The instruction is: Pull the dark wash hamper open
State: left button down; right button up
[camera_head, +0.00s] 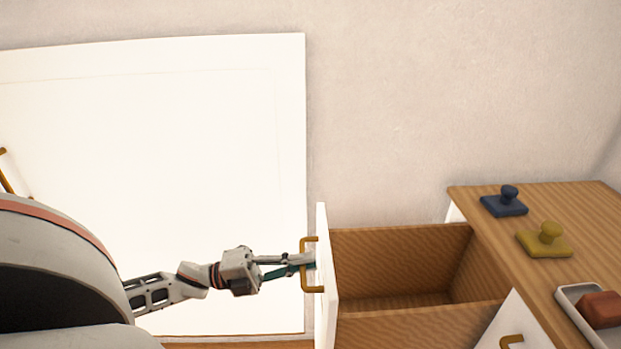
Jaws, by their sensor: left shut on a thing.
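A pull-out hamper with a white front panel (325,300) and a wooden box (400,245) stands out from the cabinet at the right. The box is open at the top and its visible inside looks empty. Its front carries a brass-coloured bar handle (304,284). My left gripper (306,262) comes in from the left and is shut on this handle. Nothing visible marks this hamper as the dark wash one. My right gripper is out of view.
The wooden cabinet top (580,207) holds a navy stamp (505,203), a mustard stamp (545,243) and a pale tray (572,299) with a reddish block (601,309). Another white front (512,322) with a brass handle shows at lower right. A white panel (170,150) stands behind my arm.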

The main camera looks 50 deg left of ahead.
pick_arm(q)
jog(key=c, duration=2.2)
grip_release()
jog(key=shift+o, duration=0.2)
jog(key=v, duration=1.2)
jog(key=shift+r, duration=0.15)
